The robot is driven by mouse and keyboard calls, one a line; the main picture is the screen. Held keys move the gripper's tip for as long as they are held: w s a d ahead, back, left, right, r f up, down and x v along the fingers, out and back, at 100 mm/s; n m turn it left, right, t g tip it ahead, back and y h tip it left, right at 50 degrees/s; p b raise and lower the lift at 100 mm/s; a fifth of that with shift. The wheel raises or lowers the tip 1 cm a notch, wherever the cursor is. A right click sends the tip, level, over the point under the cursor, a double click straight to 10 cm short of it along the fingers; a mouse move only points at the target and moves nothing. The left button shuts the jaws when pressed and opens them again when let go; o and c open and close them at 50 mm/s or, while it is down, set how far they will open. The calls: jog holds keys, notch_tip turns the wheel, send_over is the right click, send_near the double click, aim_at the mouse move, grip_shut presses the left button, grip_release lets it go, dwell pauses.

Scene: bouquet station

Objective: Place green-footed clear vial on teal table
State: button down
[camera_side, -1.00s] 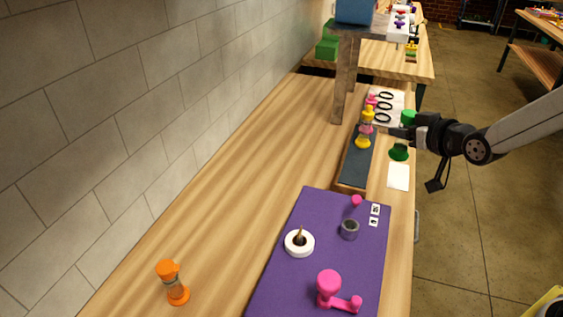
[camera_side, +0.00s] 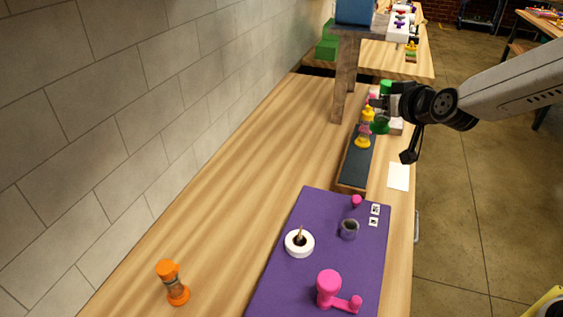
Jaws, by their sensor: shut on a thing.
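The green-footed clear vial shows in the side view as a green cap and a green foot (camera_side: 380,126); its clear middle is mostly hidden by my gripper. My gripper (camera_side: 378,103) is shut on the vial and holds it roughly upright. The vial is just right of a yellow-ended vial (camera_side: 362,142), partly overlapping it in the picture; I cannot tell whether they touch. That yellow-ended vial stands on a long dark slate-coloured board (camera_side: 355,169). I see no surface that is clearly teal.
An orange-ended vial (camera_side: 173,283) stands at front left. A wooden post (camera_side: 344,90) rises behind.

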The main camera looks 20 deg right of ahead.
jog(key=w+a+f+m+g+h, duration=0.25)
jog(key=a+m+h, duration=0.25)
jog(key=a, duration=0.6)
jog(key=shift+t, duration=0.45)
jog(key=shift+s+d+f, duration=0.15)
jog(key=shift+f, duration=1.1)
jog(key=shift+s+d+f, duration=0.1)
jog(key=shift+d+f, duration=0.05)
jog(key=shift+f, duration=1.05)
jog(key=w+a+f, duration=0.2)
jog(key=w+f, duration=0.7)
jog(key=w, duration=0.4)
jog(key=shift+a+f, duration=0.15)
jog(key=shift+a, duration=0.25)
jog(key=shift+w, duration=0.1)
